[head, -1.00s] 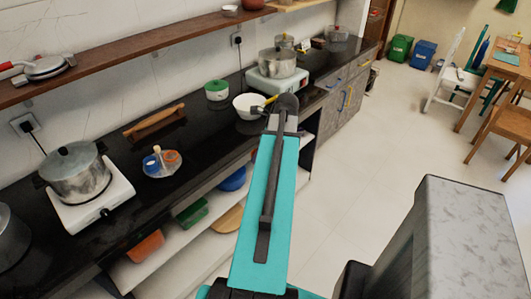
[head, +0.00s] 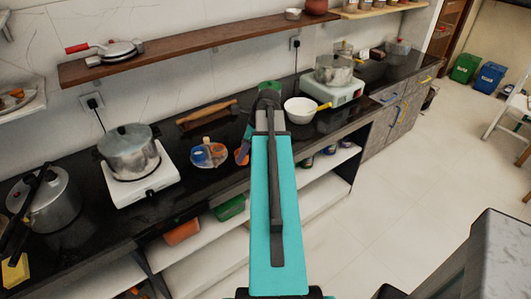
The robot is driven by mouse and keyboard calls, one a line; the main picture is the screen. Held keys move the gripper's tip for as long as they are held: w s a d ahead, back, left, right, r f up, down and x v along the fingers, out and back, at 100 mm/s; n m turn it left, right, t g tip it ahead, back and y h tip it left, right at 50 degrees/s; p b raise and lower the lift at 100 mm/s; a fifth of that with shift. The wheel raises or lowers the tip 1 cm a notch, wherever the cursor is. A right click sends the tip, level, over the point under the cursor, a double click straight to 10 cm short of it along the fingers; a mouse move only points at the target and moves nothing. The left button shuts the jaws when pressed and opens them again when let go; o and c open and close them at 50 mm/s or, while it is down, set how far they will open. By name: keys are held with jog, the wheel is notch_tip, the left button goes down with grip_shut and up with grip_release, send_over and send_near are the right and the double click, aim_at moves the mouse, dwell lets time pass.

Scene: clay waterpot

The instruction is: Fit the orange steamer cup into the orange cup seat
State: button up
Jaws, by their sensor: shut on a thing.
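My gripper (head: 250,130) is at the end of the teal arm, over the counter. Its jaws are mostly hidden behind the wrist, and it is shut on a small orange thing, the orange steamer cup (head: 242,154), partly covered by the arm. Just left of it, a small round holder (head: 208,154) sits on the black counter. It has a blue part on its left and an orange part, which looks like the orange cup seat (head: 217,151), on its right. The cup appears apart from the holder, but their heights are hard to tell.
A pot on a white stove (head: 143,180) stands left of the holder, with a pressure cooker (head: 52,203) beyond. A wooden rolling pin (head: 207,113) lies behind. A white bowl (head: 299,109) and a green-lidded pot (head: 270,88) stand close to the gripper. A wooden shelf (head: 190,45) hangs above.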

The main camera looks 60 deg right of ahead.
jog(key=w+a+r+n+g+y, duration=0.1)
jog(key=w+a+n, duration=0.2)
jog(key=w+a, duration=0.5)
jog(key=w+a+r+n+g, duration=0.1)
jog(key=w+a+n, duration=0.35)
jog(key=a, duration=0.85)
jog(key=w+a+r+n+g+y, duration=0.1)
jog(key=w+a+n, duration=0.2)
jog(key=w+a, duration=0.55)
jog(key=s+a+r+n+g, duration=0.1)
jog(key=a+n+g, duration=0.1)
jog(key=a+n, duration=0.3)
jog(key=s+a+r+n+g, duration=0.1)
jog(key=a+n, duration=0.4)
jog(key=a, duration=0.4)
jog(key=shift+s+r+g, duration=0.2)
jog(key=shift+r+g, duration=0.1)
jog(key=shift+g, duration=0.1)
jog(key=shift+a, duration=0.15)
